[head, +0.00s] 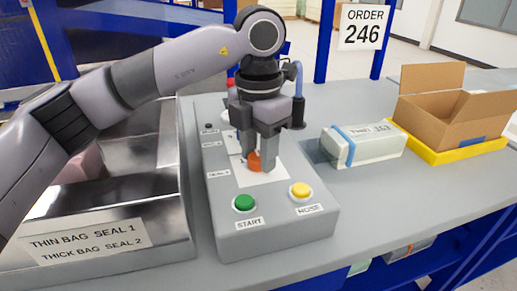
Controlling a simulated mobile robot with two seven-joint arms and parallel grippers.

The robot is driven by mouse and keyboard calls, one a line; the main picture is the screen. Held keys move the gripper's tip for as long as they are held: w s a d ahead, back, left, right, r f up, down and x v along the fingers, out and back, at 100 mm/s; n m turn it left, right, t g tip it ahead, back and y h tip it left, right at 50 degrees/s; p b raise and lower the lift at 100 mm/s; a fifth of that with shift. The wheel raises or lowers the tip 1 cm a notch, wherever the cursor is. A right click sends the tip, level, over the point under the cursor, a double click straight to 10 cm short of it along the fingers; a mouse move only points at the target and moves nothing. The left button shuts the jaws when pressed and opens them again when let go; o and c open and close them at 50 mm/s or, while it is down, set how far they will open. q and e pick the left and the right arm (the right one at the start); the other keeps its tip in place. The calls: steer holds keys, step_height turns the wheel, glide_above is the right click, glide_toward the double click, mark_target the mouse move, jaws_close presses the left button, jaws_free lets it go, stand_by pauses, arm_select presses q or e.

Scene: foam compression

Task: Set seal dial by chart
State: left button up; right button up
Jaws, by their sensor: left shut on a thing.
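The grey control box (275,232) stands on the bench in the middle of the head view. Its orange-red dial (254,162) sits on a white plate, mostly hidden behind my fingers. My left gripper (262,160) points straight down and is shut on the dial. The chart (88,240) on the front of the metal machine at left reads "THIN BAG SEAL 1, THICK BAG SEAL 2". A grey wrapped bag with a blue band (365,145) lies to the right of the box; its label seems to begin with "THIN". My right gripper is not in view.
The box also has a green START button (244,203) and a yellow button (300,190) in front of the dial. An open cardboard box (450,110) sits on a yellow tray (450,152) at the right. An "ORDER 246" sign (363,27) hangs at the back. Bench space at front right is clear.

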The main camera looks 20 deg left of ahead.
mark_target(258, 156)
arm_select(q)
steer(key=shift+r, duration=0.1)
steer(key=o, duration=1.1)
steer(key=shift+r, duration=3.55)
